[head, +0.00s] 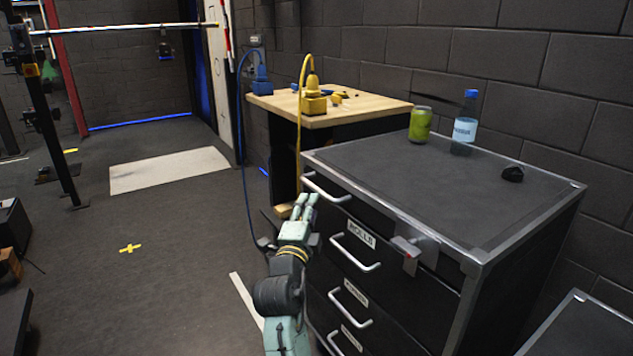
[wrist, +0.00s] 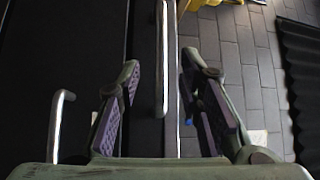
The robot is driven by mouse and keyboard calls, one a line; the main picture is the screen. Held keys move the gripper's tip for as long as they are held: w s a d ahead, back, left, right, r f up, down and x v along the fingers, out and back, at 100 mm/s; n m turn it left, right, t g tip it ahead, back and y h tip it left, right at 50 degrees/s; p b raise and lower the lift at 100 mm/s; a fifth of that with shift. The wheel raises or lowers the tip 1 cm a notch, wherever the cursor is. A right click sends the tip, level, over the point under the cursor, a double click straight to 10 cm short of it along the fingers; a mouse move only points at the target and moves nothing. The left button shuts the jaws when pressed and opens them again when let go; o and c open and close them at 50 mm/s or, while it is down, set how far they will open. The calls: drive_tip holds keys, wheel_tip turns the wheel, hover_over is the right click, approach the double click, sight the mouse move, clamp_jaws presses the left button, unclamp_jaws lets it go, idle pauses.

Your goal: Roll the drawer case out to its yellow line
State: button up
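The drawer case (head: 420,190) is a dark cabinet with a grey top and several drawers with silver pull handles. It stands at the right in the head view. My gripper (head: 305,200) is open in front of its upper drawers, close to the top handle (head: 328,192). In the wrist view my open gripper (wrist: 160,75) has a silver handle bar (wrist: 162,60) between its fingers; I cannot tell whether they touch it. A second handle (wrist: 58,125) shows at lower left. A yellow cross (head: 130,248) marks the floor at left; no clear yellow line shows.
A green can (head: 420,124), a bottle (head: 465,125) and a small black object (head: 512,174) stand on the case. A grey latch with a red tab (head: 409,252) is on its front. A wooden-topped table (head: 365,103) with yellow and blue plugs and cables is behind.

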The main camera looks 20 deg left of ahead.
sight(316, 189)
drive_tip(key=w, duration=0.2)
drive_tip(key=w+r+p, duration=0.1)
drive_tip(key=w, duration=0.2)
drive_tip(key=w+a+p, duration=0.1)
drive_tip(key=w, duration=0.2)
drive_tip(key=shift+w+a+r, duration=0.1)
drive_tip(key=shift+w+r, duration=0.05)
drive_tip(key=shift+w, duration=0.1)
drive_tip(key=shift+c, duration=0.4)
clamp_jaws()
